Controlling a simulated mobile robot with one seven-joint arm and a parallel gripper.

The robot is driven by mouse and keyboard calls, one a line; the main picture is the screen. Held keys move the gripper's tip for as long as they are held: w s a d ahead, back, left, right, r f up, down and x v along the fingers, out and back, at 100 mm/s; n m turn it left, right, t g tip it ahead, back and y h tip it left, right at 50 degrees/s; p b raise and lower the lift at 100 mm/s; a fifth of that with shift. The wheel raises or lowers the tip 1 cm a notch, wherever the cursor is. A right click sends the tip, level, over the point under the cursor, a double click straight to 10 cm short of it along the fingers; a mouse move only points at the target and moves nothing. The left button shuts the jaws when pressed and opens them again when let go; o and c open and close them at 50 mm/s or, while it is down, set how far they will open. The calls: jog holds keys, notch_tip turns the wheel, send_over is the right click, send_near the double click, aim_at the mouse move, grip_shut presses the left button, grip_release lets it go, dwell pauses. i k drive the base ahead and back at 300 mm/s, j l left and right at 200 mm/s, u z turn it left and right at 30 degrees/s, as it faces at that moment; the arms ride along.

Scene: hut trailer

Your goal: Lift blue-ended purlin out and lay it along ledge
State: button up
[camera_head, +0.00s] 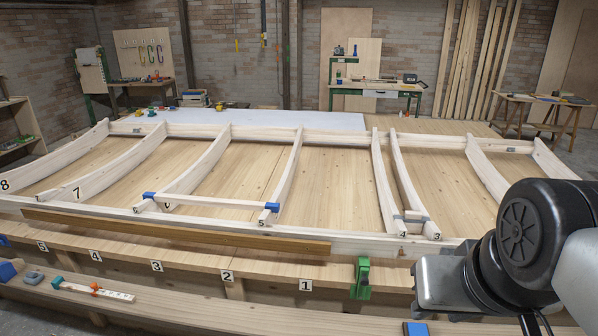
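The blue-ended purlin (210,202), a pale wooden bar with a blue cap at each end, spans between the ribs numbered 6 and 5 near the frame's front. Its left cap meets rib 6 (205,160) and its right cap meets rib 5 (288,175); whether it sits in notches is too small to tell. A long wooden ledge (200,310) runs along the front, below the bench edge. My gripper (442,284) is at the lower right, well right of the purlin and apart from it. Its fingers cannot be made out.
A brown strip (170,232) lies along the frame's front. A green clamp (361,278) stands on the bench edge near label 1. A short bar with teal and orange parts (95,289) and blue pieces lie on the ledge's left end. The ledge's middle looks clear.

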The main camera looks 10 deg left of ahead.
aim_at(257, 207)
jog(key=i+j, duration=0.15)
jog(key=j, duration=0.3)
jog(key=i+j, duration=0.15)
jog(key=j, duration=0.3)
jog(key=i+j, duration=0.15)
jog(key=j, duration=0.3)
jog(key=i+j, duration=0.15)
jog(key=j, duration=0.3)
jog(key=i+j, duration=0.15)
jog(key=j, duration=0.3)
jog(key=i+j, duration=0.15)
jog(key=j, duration=0.3)
jog(key=i+j, duration=0.15)
jog(key=j, duration=0.3)
jog(key=i+j, duration=0.15)
jog(key=j, duration=0.3)
